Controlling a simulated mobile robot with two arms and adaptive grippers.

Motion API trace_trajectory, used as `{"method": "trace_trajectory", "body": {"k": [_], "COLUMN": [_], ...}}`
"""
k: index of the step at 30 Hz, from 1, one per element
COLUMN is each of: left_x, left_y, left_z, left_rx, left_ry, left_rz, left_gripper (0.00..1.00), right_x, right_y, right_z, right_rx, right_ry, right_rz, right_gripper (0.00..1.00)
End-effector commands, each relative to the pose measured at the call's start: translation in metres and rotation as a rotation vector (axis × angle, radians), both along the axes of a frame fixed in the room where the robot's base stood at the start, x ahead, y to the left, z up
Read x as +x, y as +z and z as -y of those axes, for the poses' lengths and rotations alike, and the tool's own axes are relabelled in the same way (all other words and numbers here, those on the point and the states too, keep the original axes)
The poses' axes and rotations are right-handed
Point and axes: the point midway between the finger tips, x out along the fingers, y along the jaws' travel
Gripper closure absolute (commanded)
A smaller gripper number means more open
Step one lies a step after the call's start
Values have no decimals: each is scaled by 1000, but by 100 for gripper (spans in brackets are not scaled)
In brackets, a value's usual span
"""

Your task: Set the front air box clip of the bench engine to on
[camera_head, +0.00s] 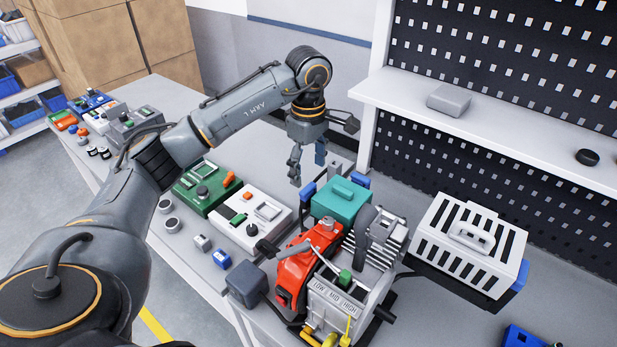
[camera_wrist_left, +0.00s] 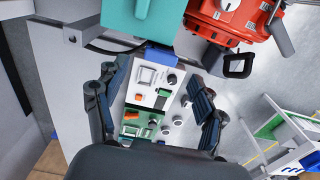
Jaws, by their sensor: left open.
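The bench engine (camera_head: 325,265) has a red housing and a teal air box (camera_head: 340,200) on top. The air box also shows in the wrist view (camera_wrist_left: 145,18). One blue clip (camera_head: 308,191) is on its left side and another blue clip (camera_head: 360,180) is at its back right. I cannot tell from the pictures which is called front. My left gripper (camera_head: 308,170) is open and empty, pointing down above and behind the left clip, apart from it. In the wrist view a blue clip (camera_wrist_left: 161,57) lies just beyond and between the open fingers (camera_wrist_left: 160,90).
A white control box (camera_head: 255,212) and a green one (camera_head: 200,190) stand left of the engine. A white slotted cover (camera_head: 470,245) is to the right. A shelf (camera_head: 450,115) and pegboard stand behind. Small knobs and blocks lie at the table's left edge.

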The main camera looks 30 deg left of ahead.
Motion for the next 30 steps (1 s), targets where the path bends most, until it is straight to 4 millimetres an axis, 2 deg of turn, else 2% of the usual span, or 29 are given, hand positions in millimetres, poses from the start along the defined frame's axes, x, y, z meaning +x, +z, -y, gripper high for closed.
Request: {"method": "trace_trajectory", "body": {"k": [3, 9, 19, 20, 27, 28, 30], "left_x": [-1, 0, 0, 0, 0, 0, 0], "left_y": [-19, -39, -44, -44, -44, -44, -44], "left_z": [0, 0, 0, 0, 0, 0, 0], "left_rx": [0, -1, 0, -1, -1, -1, 0], "left_ry": [0, 1, 0, 0, 0, 0, 1], "left_rz": [-3, -1, 1, 1, 1, 1, 1], "left_gripper": [30, 30, 30, 32, 81, 85, 85], "right_x": [7, 0, -10, -10, -9, -8, -7], "right_y": [11, 16, 15, 15, 15, 15, 15], "right_z": [0, 1, 1, 1, 1, 1, 1], "right_rx": [0, -1, -2, -2, -3, -3, -2], "right_ry": [0, 0, -1, -1, -1, -1, -1], "right_rz": [11, 1, -15, -15, -13, -13, -12], "right_gripper": [59, 59, 59, 59, 59, 59, 59]}}
